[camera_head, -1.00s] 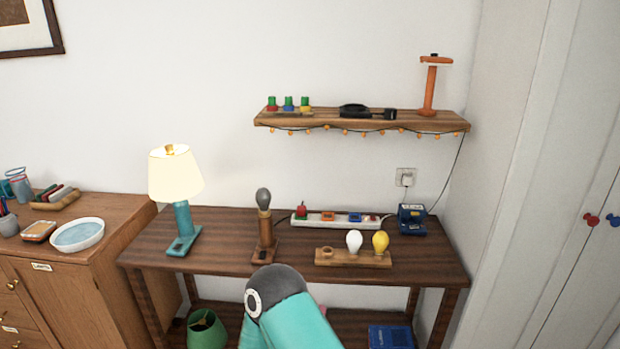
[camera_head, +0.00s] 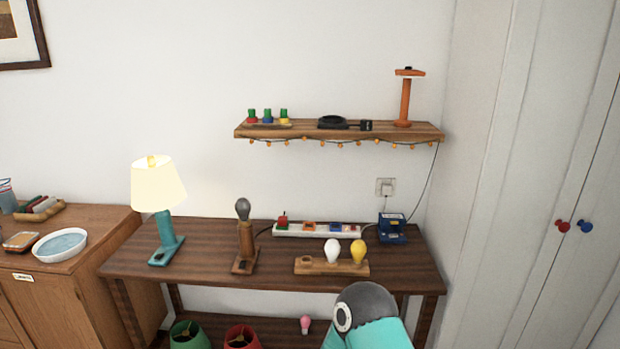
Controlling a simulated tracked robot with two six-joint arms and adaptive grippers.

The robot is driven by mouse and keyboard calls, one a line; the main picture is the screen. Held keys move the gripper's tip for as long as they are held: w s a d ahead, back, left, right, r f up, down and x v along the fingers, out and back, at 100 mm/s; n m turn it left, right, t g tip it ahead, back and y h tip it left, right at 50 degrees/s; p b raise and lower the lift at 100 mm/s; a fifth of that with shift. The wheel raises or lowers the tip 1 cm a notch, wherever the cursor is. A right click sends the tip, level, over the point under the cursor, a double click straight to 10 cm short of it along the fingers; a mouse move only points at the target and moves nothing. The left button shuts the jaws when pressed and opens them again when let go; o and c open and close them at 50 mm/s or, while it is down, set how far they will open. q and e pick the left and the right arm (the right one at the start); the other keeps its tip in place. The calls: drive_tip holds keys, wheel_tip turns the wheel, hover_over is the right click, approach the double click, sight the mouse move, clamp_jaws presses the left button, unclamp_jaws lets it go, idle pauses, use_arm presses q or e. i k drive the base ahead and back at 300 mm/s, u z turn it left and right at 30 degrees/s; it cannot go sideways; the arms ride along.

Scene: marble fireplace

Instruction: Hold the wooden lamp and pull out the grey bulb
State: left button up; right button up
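The wooden lamp (camera_head: 246,243) stands upright on the dark wooden table, left of the table's middle. The grey bulb (camera_head: 242,208) sits upright in its top. A teal and grey link of my own arm shows at the bottom, right of centre, in front of the table. Neither of my grippers shows, so I cannot see whether they are open or shut.
A teal lamp with a lit shade (camera_head: 158,188) stands left of the wooden lamp. A wooden holder (camera_head: 310,268) with a white bulb (camera_head: 332,250) and a yellow bulb (camera_head: 358,251) is to the right. A white power strip (camera_head: 318,230) lies behind. A shelf (camera_head: 300,131) hangs above.

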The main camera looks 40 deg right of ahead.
sight(243, 207)
drive_tip(key=z, duration=0.65)
drive_tip(key=i, duration=1)
drive_tip(key=z, duration=0.1)
